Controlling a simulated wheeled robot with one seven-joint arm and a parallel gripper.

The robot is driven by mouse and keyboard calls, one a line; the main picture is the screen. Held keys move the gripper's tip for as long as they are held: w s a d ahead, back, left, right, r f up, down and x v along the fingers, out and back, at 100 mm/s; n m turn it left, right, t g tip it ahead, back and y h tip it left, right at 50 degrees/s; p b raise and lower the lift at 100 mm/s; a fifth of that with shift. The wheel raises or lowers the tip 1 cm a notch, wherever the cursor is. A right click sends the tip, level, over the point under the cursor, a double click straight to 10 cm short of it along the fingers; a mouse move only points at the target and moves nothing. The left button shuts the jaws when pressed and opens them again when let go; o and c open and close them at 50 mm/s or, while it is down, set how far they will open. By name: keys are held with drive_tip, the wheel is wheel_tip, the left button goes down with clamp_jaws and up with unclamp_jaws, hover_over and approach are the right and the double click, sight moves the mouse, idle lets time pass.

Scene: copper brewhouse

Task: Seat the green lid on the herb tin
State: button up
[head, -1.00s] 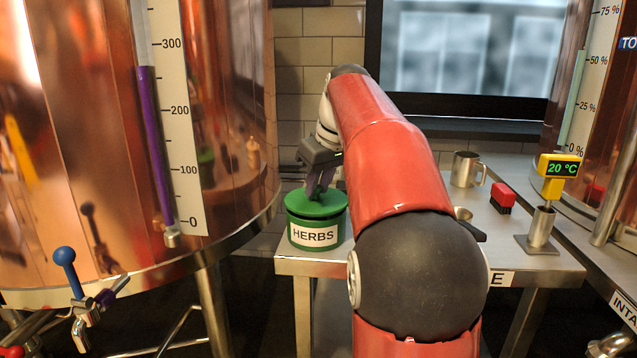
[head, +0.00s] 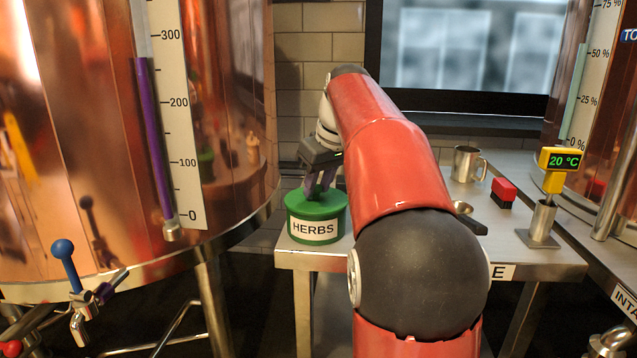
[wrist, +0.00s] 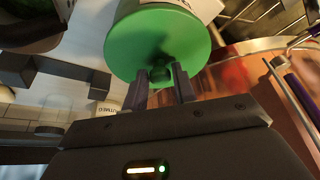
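The green herb tin (head: 315,230), with a white HERBS label, stands upright at the left front corner of the steel table. The round green lid (head: 299,207) lies level on top of it, with no gap visible from the head. In the wrist view the lid (wrist: 185,38) faces me, its small dark knob between my fingertips; a bit of the white label shows behind. My gripper (head: 320,193) points down over the lid. Its fingers (wrist: 161,72) sit on both sides of the knob and look closed on it. The lid's far rim is partly hidden by my fingers.
The steel table (head: 530,262) also bears a metal mug (head: 467,163), a red block-like brush (head: 503,192) and a yellow 20 °C thermometer (head: 555,170) in a metal holder. A copper vessel (head: 235,120) stands close on the left.

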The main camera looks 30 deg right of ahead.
sight(328, 205)
drive_tip(key=shift+o, duration=0.4)
drive_tip(key=o, duration=0.5)
drive_tip(key=shift+c, duration=0.2)
drive_tip(key=shift+r, duration=0.1)
drive_tip(key=p+v, duration=0.6)
drive_tip(key=v, duration=0.1)
drive_tip(key=shift+s+r, duration=0.2)
drive_tip(key=shift+r, duration=0.2)
drive_tip(key=s+a+f+m, duration=0.1)
drive_tip(key=s+a+f, duration=0.6)
drive_tip(key=s+a, duration=0.45)
drive_tip(key=s+a+f+m+t, duration=0.1)
drive_tip(key=s+a+f, duration=0.3)
drive_tip(key=s+f, duration=0.7)
drive_tip(key=shift+s+a+f+h, duration=0.2)
drive_tip(key=shift+a+f+h, duration=0.2)
drive_tip(key=shift+f, duration=0.25)
